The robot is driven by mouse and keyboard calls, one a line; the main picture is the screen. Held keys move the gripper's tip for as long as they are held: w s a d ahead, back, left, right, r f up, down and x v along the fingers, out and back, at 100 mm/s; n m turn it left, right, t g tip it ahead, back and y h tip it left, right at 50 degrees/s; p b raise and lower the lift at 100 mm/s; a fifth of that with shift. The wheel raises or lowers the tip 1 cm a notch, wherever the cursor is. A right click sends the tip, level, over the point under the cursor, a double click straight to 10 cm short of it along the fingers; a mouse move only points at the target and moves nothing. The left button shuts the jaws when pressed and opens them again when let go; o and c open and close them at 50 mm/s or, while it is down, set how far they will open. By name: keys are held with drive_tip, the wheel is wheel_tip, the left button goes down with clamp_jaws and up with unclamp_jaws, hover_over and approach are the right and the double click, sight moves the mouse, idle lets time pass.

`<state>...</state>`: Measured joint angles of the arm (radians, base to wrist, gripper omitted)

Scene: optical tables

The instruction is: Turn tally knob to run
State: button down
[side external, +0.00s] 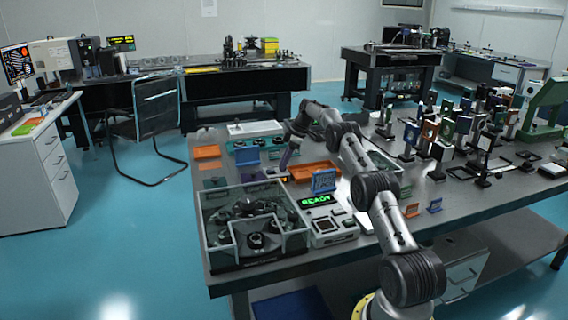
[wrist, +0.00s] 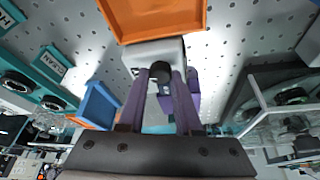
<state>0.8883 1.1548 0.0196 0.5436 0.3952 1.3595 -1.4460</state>
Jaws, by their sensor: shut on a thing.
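The tally knob (wrist: 160,70) is a black round knob on a pale grey box (wrist: 150,52), seen in the wrist view. My gripper (wrist: 161,78) has two purple fingers, one on each side of the knob, and is shut on it. In the side view my gripper (side external: 286,163) points down at a small box with an orange light (side external: 284,179) on the table. The knob itself is hidden there by the fingers. Its pointer and any run marking cannot be read.
An orange tray (side external: 315,171) lies close beside the box. A white device with a green READY display (side external: 315,201) and a clear-walled bin (side external: 222,262) stand nearer the camera. A teal rack (side external: 246,154) stands behind. Many optical mounts crowd the table's right.

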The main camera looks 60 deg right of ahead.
drive_tip(key=shift+n, duration=0.7)
drive_tip(key=c, duration=0.9)
unclamp_jaws()
drive_tip(key=shift+o, duration=0.2)
drive_tip(key=shift+m, duration=0.3)
